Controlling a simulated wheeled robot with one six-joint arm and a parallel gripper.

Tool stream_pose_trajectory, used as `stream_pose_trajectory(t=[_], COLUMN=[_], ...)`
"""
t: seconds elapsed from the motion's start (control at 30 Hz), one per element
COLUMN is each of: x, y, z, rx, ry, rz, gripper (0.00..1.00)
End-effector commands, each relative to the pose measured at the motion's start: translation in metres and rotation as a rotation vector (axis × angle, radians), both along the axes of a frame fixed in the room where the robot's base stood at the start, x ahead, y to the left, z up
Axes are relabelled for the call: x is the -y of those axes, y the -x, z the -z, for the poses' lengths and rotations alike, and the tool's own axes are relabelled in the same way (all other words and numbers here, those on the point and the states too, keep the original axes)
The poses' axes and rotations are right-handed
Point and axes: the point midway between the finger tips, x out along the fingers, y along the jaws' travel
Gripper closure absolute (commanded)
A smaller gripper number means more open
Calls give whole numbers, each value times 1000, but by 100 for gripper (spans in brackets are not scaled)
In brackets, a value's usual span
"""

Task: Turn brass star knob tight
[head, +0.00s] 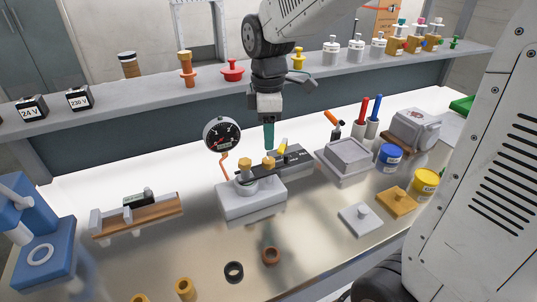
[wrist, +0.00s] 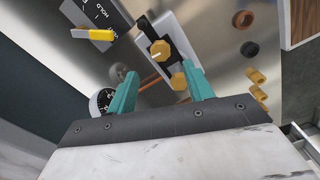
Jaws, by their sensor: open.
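Two brass-coloured knobs sit on a pale block fixture (head: 252,203) in the middle of the bench. In the head view one knob (head: 245,163) is at the left and the other (head: 268,161) at the right. The wrist view shows one knob (wrist: 160,49) with a pale mark and a second knob (wrist: 178,81) closer to the fingers. I cannot tell which is the star knob or how tight either is. My gripper (head: 269,136) points down above the fixture. In the wrist view my gripper (wrist: 162,82) is open and empty, its teal fingers apart.
A dial gauge (head: 222,134) on a copper tube stands left of the fixture. A dark panel with a yellow lever (wrist: 95,34) lies behind it. A black ring (head: 233,272) and a brown ring (head: 271,256) lie in front.

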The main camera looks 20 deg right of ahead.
Motion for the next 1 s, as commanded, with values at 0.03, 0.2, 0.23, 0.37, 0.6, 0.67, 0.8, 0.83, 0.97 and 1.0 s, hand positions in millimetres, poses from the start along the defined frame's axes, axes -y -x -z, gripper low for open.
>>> stream_pose_trajectory(t=[0.03, 0.2, 0.23, 0.37, 0.6, 0.67, 0.8, 0.83, 0.97, 1.0], x=[0, 0, 0, 0, 0, 0, 0, 0, 0, 0], y=[0, 1, 1, 1, 1, 1, 1, 1, 1, 1], z=[7, 35, 39, 57, 72, 72, 72, 72, 72, 71], rx=[-3, -4, -4, -4, -1, 0, 0, 0, 0, 0], ry=[0, 0, 0, 1, 0, 0, 0, 0, 0, 0], rz=[-2, 0, 0, 1, 2, 2, 2, 2, 2, 2], gripper=[48, 48, 48, 48, 48, 48, 48, 54, 90, 93])
